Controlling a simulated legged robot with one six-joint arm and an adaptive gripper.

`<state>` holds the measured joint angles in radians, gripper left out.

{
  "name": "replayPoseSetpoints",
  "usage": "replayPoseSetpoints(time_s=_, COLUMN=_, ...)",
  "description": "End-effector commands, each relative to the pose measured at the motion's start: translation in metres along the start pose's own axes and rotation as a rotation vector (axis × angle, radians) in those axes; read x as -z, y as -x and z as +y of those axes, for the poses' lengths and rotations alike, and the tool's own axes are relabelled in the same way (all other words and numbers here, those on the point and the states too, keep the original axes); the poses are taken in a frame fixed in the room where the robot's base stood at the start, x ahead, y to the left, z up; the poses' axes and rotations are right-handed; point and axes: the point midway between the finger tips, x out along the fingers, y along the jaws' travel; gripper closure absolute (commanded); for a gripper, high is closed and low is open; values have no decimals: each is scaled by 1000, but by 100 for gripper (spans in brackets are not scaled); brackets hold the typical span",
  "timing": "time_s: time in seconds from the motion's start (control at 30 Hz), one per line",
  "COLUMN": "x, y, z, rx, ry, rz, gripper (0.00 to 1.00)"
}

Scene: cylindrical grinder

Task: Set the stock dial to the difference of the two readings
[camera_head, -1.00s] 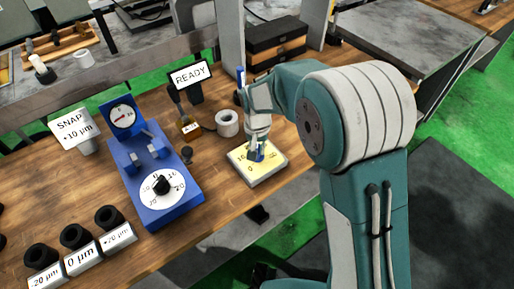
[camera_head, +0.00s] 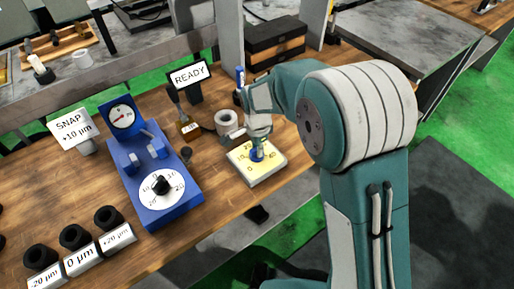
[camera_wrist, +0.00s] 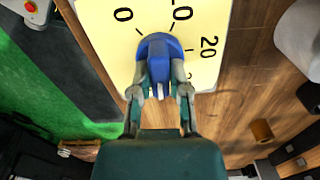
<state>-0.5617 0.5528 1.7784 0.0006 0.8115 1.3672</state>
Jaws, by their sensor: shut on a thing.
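The stock dial is a yellow plate (camera_head: 270,168) with black numbers, on a pale block near the table's front edge; its face also shows in the wrist view (camera_wrist: 108,25). Its blue knob (camera_wrist: 160,46) stands at the middle of the plate. My gripper (camera_wrist: 160,82) is shut on the knob, with a finger on each side. In the head view my gripper (camera_head: 258,143) comes down on the dial from above and hides part of it. The knob's pointer setting cannot be told. A blue gauge stand (camera_head: 175,210) carries a round meter (camera_head: 122,116) with a red needle.
The stand has a white dial with a black knob (camera_head: 160,185). A SNAP +10 µm sign (camera_head: 75,130), a READY sign (camera_head: 190,73) and a grey ring (camera_head: 228,122) stand around it. Black rings with µm labels (camera_head: 75,238) line the front left.

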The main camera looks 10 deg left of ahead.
Motion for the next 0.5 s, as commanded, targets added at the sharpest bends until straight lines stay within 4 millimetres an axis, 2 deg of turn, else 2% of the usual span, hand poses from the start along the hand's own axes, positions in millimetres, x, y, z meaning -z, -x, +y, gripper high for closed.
replayPoseSetpoints(time_s=0.2, x=2, y=1, z=-2, rx=10, ry=-183, rz=3, gripper=100)
replayPoseSetpoints(time_s=0.5, x=2, y=1, z=-2, rx=10, ry=-361, rz=2, gripper=100)
